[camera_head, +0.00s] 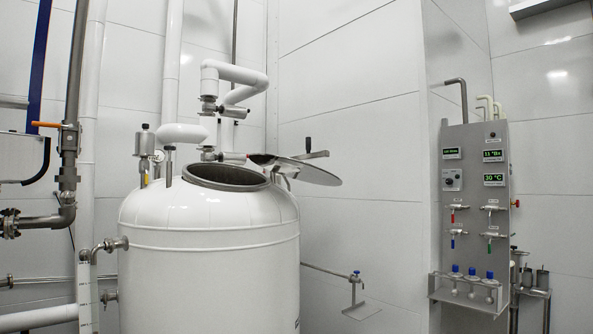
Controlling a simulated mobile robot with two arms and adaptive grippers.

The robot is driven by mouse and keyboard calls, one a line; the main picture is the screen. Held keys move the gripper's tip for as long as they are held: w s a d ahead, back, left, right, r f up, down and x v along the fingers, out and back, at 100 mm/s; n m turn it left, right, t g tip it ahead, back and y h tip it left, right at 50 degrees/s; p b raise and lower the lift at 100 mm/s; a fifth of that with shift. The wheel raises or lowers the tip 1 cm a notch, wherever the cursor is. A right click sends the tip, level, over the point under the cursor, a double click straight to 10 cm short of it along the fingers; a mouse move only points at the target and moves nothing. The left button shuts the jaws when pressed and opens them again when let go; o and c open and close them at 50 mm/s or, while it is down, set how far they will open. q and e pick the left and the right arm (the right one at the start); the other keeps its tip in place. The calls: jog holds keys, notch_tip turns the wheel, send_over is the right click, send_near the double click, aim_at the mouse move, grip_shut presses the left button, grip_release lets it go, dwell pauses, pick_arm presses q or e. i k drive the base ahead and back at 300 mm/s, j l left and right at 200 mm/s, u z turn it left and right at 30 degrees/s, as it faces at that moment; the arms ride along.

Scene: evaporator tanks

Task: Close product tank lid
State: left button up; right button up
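The product tank (210,265) is a large white cylinder with a domed top in the middle of the head view. Its round opening (225,177) on top has a metal rim and is uncovered. The grey metal lid (310,174) stands open, swung to the right of the opening and tilted down to the right. A dark knob handle (308,145) sticks up above the lid on a short bar. Neither of my grippers is in view.
White pipes (235,72) with valves rise behind the tank. Grey pipes and an orange-handled valve (47,124) stand at the left. A control panel (476,185) with displays, taps and blue-capped bottles is on the right wall. A small bracket (360,310) sits low beside the tank.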

aim_at(294, 167)
jog(key=i+j, duration=0.25)
jog(key=i, duration=0.15)
jog(key=i+j+z, duration=0.15)
jog(key=i, duration=0.25)
jog(key=i+l+u, duration=0.2)
jog(key=u, duration=0.25)
jog(key=i+l+u, duration=0.2)
jog(key=u, duration=0.25)
